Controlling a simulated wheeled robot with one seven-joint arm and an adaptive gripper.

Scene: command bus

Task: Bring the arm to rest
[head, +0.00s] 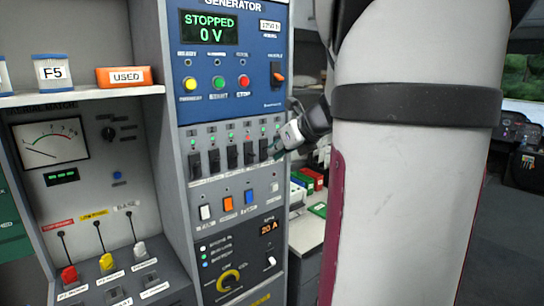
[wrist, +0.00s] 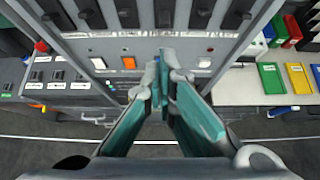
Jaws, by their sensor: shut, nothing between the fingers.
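My gripper (wrist: 160,72) is shut and empty in the wrist view, its two teal-sided fingers closed together at the tips. It points at the front of the grey control panel (wrist: 140,45). In the head view my gripper (head: 274,150) shows only in part beside the rightmost of a row of black switches (head: 249,152). I cannot tell whether the tips touch that switch. My arm (head: 410,190) fills the right side of the head view and hides what lies behind it.
The blue generator panel (head: 232,60) reads STOPPED, 0 V. White, orange and blue rocker switches (head: 228,204) sit below the black ones. A shelf (head: 90,97) holds an orange USED box (head: 124,77). Coloured bins (wrist: 270,78) stand on a counter at right. Open floor shows beyond my arm.

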